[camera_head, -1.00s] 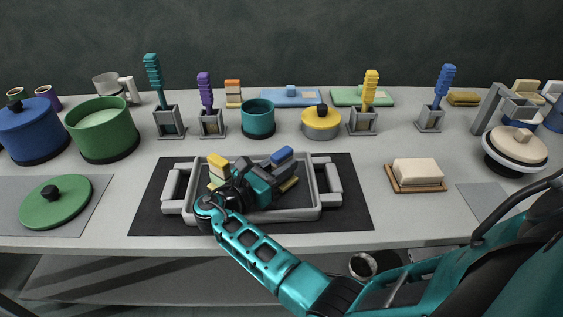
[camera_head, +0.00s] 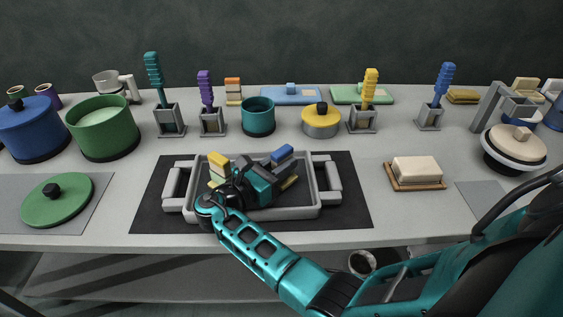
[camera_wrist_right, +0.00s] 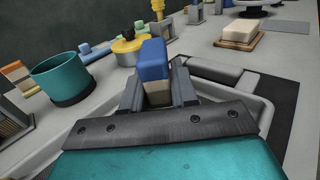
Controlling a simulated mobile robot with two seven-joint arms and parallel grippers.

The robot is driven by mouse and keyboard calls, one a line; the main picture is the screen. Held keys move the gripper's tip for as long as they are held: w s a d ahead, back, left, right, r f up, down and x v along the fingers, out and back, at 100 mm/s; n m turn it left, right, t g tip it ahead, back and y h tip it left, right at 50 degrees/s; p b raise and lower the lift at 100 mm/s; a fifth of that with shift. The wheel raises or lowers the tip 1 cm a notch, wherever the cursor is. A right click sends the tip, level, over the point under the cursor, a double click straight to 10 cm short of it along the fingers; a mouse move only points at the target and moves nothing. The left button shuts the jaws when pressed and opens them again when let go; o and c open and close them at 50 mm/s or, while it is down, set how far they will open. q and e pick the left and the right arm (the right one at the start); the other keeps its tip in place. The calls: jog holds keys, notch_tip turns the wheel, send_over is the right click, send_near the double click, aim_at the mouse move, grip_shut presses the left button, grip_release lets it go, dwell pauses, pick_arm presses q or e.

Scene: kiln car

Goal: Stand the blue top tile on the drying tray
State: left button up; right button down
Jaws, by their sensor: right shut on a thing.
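The blue top tile (camera_head: 282,153) has a blue upper part and a pale lower part. It is upright between the fingers of my right gripper (camera_head: 276,168), over the right part of the grey drying tray (camera_head: 325,186). The right wrist view shows the tile (camera_wrist_right: 154,62) with the fingers of my right gripper (camera_wrist_right: 157,92) shut on its pale part. Whether its foot touches the tray floor is hidden. A yellow top tile (camera_head: 218,160) stands in the tray's left part, partly behind my gripper. My left gripper is not in view.
The tray lies on a dark mat (camera_head: 352,205). A teal cup (camera_head: 258,117) and a yellow-lidded pot (camera_head: 321,122) stand behind it, with brush holders alongside. A soap-like block on a wooden board (camera_head: 416,173) is to the right. Bare counter lies between mat and board.

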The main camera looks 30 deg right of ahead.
jog(key=shift+f+b, duration=0.35)
jog(key=shift+f, duration=0.15)
dwell(0.5)
